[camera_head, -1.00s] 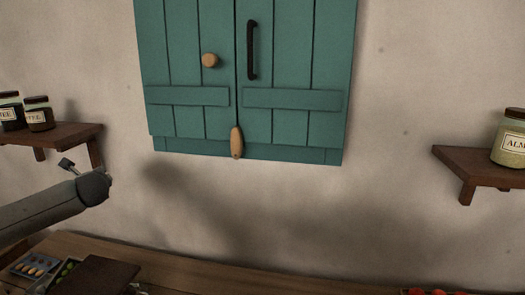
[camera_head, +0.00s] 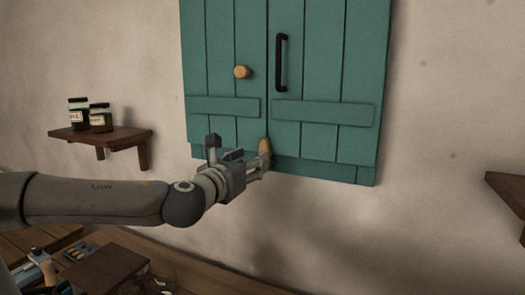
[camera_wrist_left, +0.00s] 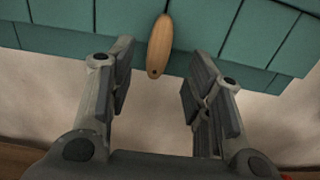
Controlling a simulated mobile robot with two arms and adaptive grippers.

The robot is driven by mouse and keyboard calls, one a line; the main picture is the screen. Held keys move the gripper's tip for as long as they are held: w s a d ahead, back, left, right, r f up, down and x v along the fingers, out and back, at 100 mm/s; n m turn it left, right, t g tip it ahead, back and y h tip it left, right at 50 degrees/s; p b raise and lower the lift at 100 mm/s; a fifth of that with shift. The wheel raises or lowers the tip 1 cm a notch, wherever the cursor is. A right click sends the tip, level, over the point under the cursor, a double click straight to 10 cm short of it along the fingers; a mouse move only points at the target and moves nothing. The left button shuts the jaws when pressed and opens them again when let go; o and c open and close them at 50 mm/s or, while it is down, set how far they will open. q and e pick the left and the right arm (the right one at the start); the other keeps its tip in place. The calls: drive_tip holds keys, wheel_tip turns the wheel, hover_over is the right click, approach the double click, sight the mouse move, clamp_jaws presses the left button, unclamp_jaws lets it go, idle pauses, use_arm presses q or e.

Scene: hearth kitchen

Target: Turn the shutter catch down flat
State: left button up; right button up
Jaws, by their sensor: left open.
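The shutter catch is a light wooden piece (camera_head: 264,147) at the bottom of the teal shutters (camera_head: 322,140), over the seam between the two leaves. It stands upright. My left gripper (camera_head: 259,164) is at the catch, and its fingers hide the lower part in the head view. In the left wrist view the catch (camera_wrist_left: 160,46) lies ahead, between the lines of the two open fingers (camera_wrist_left: 155,90), with a gap on both sides. The fingers hold nothing. My right gripper is not in view.
The left shutter leaf has a round wooden knob (camera_head: 241,72); the right leaf has a black handle (camera_head: 281,62). A shelf with two jars (camera_head: 112,138) is at left, another shelf (camera_head: 507,187) at right. A wooden counter (camera_head: 215,275) runs below.

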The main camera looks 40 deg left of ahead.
use_arm(q)
drive_tip(key=p+x, duration=0.3)
drive_tip(key=x, duration=0.4)
drive_tip(key=shift+p, duration=0.4)
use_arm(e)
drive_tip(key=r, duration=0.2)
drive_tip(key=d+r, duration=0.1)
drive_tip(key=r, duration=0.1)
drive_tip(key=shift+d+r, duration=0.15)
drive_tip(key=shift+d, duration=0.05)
use_arm(q)
clamp_jaws()
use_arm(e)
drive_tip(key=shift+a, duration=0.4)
